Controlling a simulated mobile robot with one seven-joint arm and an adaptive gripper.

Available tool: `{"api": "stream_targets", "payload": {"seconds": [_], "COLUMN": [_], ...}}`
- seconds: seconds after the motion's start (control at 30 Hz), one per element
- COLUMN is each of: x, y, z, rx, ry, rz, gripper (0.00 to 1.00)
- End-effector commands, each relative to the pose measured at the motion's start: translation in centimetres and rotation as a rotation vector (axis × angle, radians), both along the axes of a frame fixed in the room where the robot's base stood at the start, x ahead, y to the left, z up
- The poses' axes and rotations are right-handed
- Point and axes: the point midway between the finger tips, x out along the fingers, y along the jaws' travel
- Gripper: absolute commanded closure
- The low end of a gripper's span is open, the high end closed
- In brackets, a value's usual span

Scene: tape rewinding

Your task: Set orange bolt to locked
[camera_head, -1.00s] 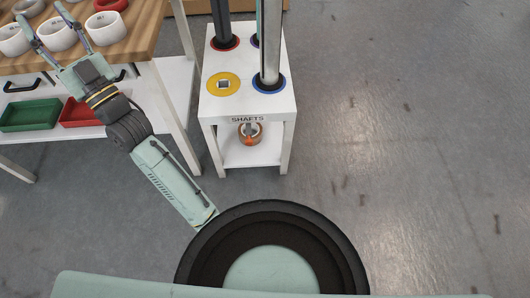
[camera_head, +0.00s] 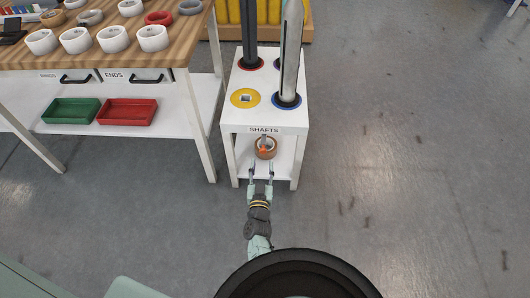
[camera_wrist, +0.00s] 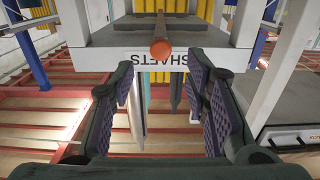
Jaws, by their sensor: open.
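In the wrist view, which is upside down, a round orange end on a rod (camera_wrist: 161,48) shows beyond my fingers, near the top middle. My gripper (camera_head: 261,168) is open and empty in front of the stand's lower opening, pointing at the bolt and apart from it. Both dark finger pads (camera_wrist: 168,95) stand wide apart in the wrist view. Whether the bolt is locked cannot be told.
Shafts stand upright in the stand's top; its yellow-ringed hole (camera_head: 245,98) is empty. The stand's front legs flank the opening. A wooden workbench (camera_head: 100,60) with white rings is at left, green (camera_head: 71,111) and red (camera_head: 127,112) trays below. Floor at right is clear.

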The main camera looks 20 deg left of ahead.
Motion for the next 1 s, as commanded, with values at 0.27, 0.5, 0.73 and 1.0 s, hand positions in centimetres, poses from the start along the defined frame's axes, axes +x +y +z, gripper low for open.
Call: {"api": "stream_targets", "payload": {"seconds": [0.27,0.5,0.73,1.0], "x": [5.3,7.6,7.9,7.9], "y": [1.6,2.3,2.4,2.4], "z": [-0.2,-0.1,0.0,0.0], "rx": [0.002,0.0,0.001,0.001], "ry": [-0.003,-0.001,0.0,0.0], "rz": [0.002,0.002,0.003,0.002], "gripper": [0.58,0.58,0.58,0.69]}}
